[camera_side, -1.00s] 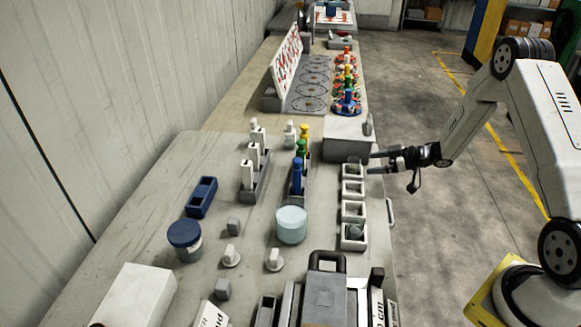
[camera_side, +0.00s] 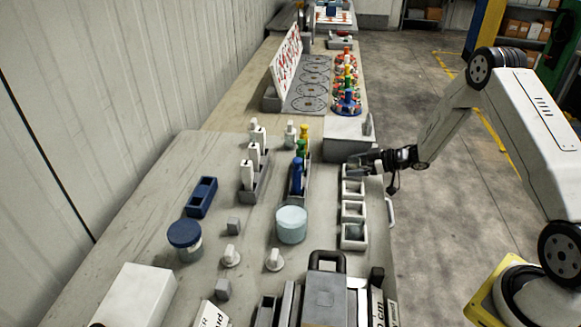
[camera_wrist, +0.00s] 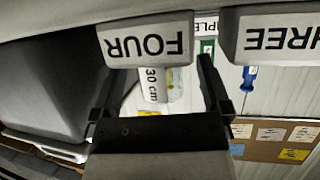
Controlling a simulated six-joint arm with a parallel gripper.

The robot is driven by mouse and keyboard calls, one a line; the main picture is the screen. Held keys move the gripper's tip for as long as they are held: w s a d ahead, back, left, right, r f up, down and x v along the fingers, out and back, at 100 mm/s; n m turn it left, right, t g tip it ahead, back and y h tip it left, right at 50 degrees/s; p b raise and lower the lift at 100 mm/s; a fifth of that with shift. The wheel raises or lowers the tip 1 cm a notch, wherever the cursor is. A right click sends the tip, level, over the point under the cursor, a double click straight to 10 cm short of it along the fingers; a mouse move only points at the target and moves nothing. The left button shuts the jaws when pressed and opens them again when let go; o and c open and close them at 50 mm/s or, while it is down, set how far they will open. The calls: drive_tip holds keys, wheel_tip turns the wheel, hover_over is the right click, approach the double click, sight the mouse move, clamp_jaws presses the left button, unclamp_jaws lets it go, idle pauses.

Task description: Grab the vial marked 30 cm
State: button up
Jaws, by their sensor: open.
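The vial marked "30 cm" (camera_wrist: 151,84) shows in the wrist view as a pale upright piece below a block with upside-down "FOUR" lettering (camera_wrist: 145,42). My gripper (camera_wrist: 160,90) is open, with one dark finger on each side of the vial in that picture. A gap shows on both sides. I cannot tell how deep the vial sits between the fingers. In the side view my gripper (camera_side: 362,163) is at the far end of the row of pale open boxes (camera_side: 353,211). I cannot make out the vial there.
A block lettered "THREE" (camera_wrist: 268,38) is to the right in the wrist view. In the side view, a grey block (camera_side: 348,137) stands just beyond my gripper. Colored-top vials (camera_side: 297,175) stand in a rack to the left.

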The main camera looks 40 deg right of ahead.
idle(0.3)
clamp_jaws()
drive_tip(key=shift+r, duration=0.15)
drive_tip(key=shift+r, duration=0.85)
drive_tip(key=s+a+r, duration=0.3)
drive_tip(key=s+r, duration=0.8)
drive_tip(key=s, duration=0.2)
drive_tip(key=shift+s, duration=0.35)
drive_tip(key=shift+a, duration=0.1)
